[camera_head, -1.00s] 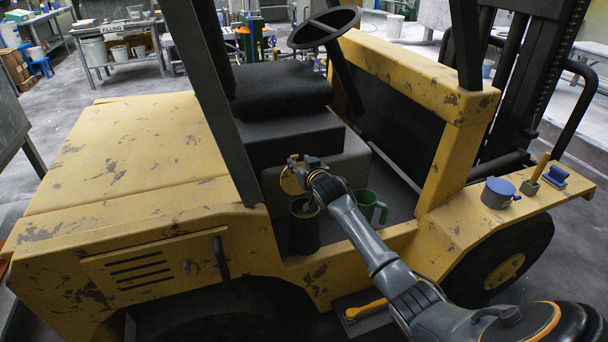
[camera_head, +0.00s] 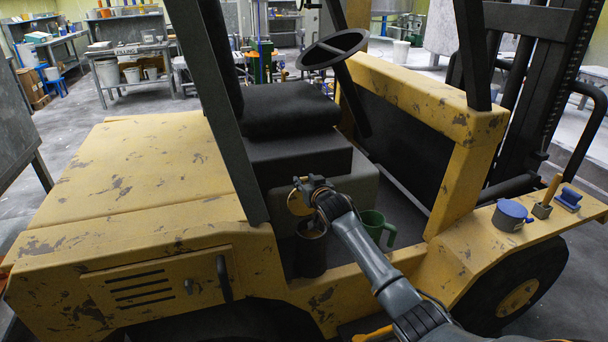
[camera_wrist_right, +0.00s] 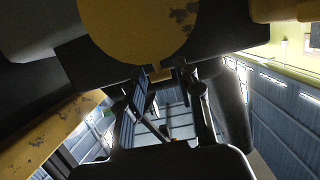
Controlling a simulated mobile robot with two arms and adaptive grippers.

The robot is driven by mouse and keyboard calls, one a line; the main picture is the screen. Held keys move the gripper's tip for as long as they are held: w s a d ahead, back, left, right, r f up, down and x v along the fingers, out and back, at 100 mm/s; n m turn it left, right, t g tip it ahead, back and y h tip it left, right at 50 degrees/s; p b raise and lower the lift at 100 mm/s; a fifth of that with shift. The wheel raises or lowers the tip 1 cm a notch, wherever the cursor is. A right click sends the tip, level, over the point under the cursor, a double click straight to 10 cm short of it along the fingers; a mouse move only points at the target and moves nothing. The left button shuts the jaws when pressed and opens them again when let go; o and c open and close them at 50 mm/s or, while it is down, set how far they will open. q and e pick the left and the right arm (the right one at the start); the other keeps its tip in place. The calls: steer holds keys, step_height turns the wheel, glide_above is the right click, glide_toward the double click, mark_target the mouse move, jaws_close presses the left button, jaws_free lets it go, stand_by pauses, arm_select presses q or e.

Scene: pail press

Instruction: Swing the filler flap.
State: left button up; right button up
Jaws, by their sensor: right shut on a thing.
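The filler flap (camera_head: 299,203) is a round yellow disc, tilted up above the dark cylindrical filler neck (camera_head: 310,256) beside the seat base of the yellow forklift. My right gripper (camera_head: 312,188) is at the flap's upper edge, shut on it. In the right wrist view the worn yellow flap (camera_wrist_right: 138,28) fills the top middle. There the right gripper's fingers (camera_wrist_right: 160,78) meet at its lower edge, and their exact contact is dark. My left gripper is in no view.
A green mug (camera_head: 376,228) stands on the floor plate right of my right arm. The steering wheel (camera_head: 333,50) and seat (camera_head: 286,110) are behind.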

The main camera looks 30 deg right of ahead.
steer(key=shift+p+v, duration=0.5)
steer(key=shift+v, duration=0.3)
steer(key=shift+f, duration=0.15)
steer(key=s+p, duration=0.2)
steer(key=s+a+p, duration=0.1)
steer(key=shift+s+f, duration=0.35)
steer(key=shift+s, duration=0.05)
